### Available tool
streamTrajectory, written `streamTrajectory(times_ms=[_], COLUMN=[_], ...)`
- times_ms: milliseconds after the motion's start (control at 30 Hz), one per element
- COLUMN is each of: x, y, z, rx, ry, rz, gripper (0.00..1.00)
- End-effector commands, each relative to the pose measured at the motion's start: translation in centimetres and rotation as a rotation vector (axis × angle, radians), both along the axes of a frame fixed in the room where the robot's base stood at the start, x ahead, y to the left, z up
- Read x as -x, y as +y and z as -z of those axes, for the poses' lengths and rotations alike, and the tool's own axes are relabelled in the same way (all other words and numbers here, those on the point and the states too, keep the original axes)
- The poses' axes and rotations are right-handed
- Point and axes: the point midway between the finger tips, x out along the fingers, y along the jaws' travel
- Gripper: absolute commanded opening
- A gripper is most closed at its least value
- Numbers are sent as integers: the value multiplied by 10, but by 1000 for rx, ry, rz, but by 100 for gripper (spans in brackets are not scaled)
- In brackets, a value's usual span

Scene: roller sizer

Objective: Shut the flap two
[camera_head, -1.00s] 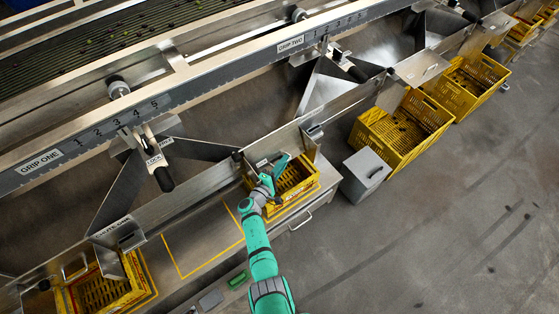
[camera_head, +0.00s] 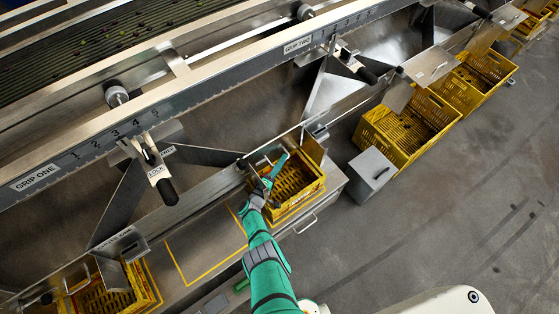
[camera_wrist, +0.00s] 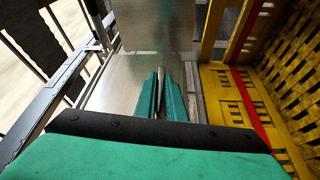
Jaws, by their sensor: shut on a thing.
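The flap two, a grey metal plate (camera_wrist: 130,85), appears to be the one at the middle chute, above a yellow crate (camera_head: 308,187). In the wrist view the plate fills the middle, beyond the fingers. My gripper (camera_head: 272,172) is over the left part of that crate, beside the chute's outlet. In the wrist view its teal fingers (camera_wrist: 162,95) are closed around a thin metal bar (camera_wrist: 160,85), which looks like the flap's handle. The fingers and arm hide part of the flap, and its exact angle cannot be told.
A second yellow crate (camera_head: 149,283) stands under the left chute. A grey box (camera_head: 372,168) and more yellow crates (camera_head: 368,134) stand on the floor to the right. A black-gripped lock lever (camera_head: 166,190) sticks out at the left. The floor at lower right is open.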

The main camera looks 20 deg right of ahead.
Motion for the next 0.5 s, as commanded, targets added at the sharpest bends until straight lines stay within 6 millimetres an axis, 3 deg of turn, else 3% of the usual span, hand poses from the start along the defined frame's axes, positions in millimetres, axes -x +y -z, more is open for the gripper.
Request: streamTrajectory(times_ms=[500], x=[4], y=[-8], z=[3], rx=[-15], ry=[-28], rz=[18], gripper=[0])
